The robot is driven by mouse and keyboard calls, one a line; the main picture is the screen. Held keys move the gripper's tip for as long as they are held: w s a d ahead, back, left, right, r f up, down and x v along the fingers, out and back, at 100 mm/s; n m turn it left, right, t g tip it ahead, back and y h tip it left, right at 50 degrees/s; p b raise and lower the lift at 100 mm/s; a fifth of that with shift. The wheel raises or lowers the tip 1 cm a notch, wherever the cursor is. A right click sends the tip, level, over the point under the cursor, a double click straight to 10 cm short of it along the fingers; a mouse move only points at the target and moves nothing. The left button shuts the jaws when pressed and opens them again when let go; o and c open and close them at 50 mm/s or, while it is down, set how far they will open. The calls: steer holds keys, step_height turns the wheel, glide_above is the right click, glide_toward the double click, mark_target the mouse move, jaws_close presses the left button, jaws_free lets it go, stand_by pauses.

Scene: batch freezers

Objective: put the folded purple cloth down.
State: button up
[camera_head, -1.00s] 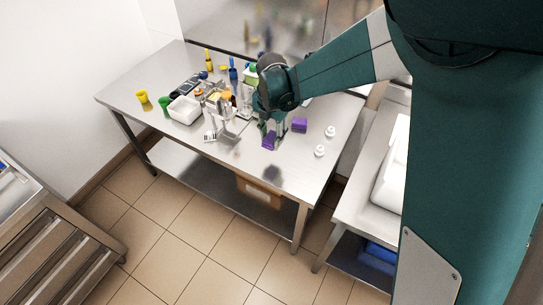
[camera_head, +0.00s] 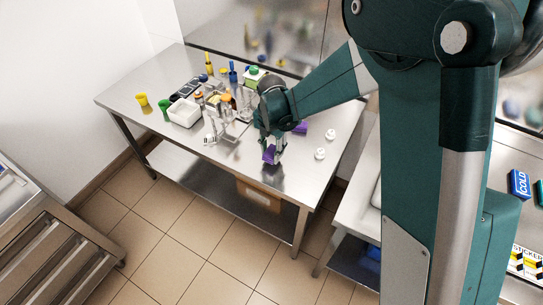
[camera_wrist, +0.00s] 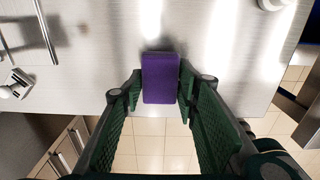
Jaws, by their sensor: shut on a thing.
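My gripper (camera_head: 271,151) points down over the front part of the steel table (camera_head: 308,163), shut on the folded purple cloth (camera_head: 269,155). In the wrist view the cloth (camera_wrist: 160,68) is a flat purple block between the two green fingers (camera_wrist: 161,88), above the table's front edge.
A white bin (camera_head: 184,112), a yellow cup (camera_head: 142,99), a green cup (camera_head: 165,106) and several bottles and tools crowd the left and back. The table's front right is bare. Tiled floor lies in front.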

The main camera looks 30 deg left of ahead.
mark_target(272, 152)
steer(key=shift+f, duration=1.45)
steer(key=shift+f+b, duration=0.2)
steer(key=shift+b, duration=0.1)
steer(key=o, duration=0.9)
steer(key=shift+r, duration=0.15)
step_height(272, 152, up, 12)
steer(key=shift+r+p, duration=0.1)
steer(key=shift+p, duration=0.75)
